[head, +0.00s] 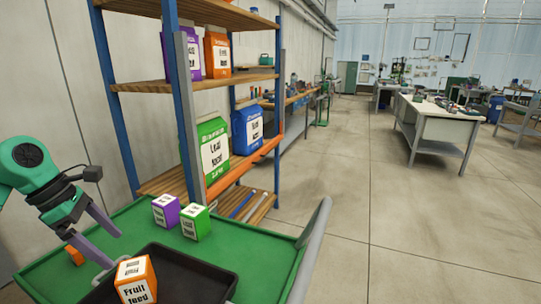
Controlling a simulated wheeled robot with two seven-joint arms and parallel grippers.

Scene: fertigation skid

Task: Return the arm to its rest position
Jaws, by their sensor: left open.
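My left gripper (113,249) comes in from the left on a green and black arm. Its grey-purple fingers are spread open and reach down over the green cart top (120,221). An orange "Fruit feed" box (135,282) stands upright in the black tray (195,268), just below and right of the fingertips. The gripper holds nothing that I can see. My right gripper is not in view.
A purple box (166,210) and a green box (195,222) stand on the cart behind the tray. A small orange piece (74,255) lies left. Shelving (185,90) with feed bags rises behind the cart. Open floor (400,230) lies to the right, with workbenches (435,125) beyond.

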